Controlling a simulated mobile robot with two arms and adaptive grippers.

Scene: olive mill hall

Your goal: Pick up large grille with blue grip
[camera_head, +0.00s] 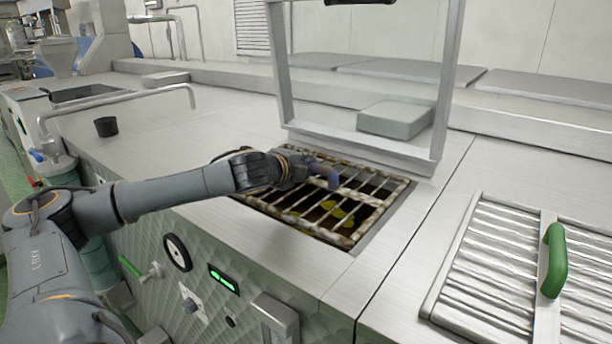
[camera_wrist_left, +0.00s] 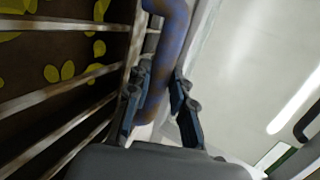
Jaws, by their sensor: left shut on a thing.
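The large grille (camera_head: 294,214) with a blue grip (camera_head: 334,181) lies over a square opening in the steel counter, its bars stained brown. Yellow-green bits show below its bars. My left gripper (camera_head: 312,167) is shut on the blue grip; in the left wrist view its two fingers (camera_wrist_left: 158,112) stand on either side of the grip (camera_wrist_left: 168,62). The wrist view also shows the grille's bars (camera_wrist_left: 70,88) at left. I cannot tell whether the grille is raised from its seat. My right gripper is not in view.
A raised clear-paned cover (camera_head: 432,158) in a steel frame stands right behind the opening. A ribbed grille (camera_head: 484,262) with a green grip (camera_head: 555,262) lies on the counter at right. A black cup (camera_head: 106,127) stands at left, near a bent rail (camera_head: 120,101).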

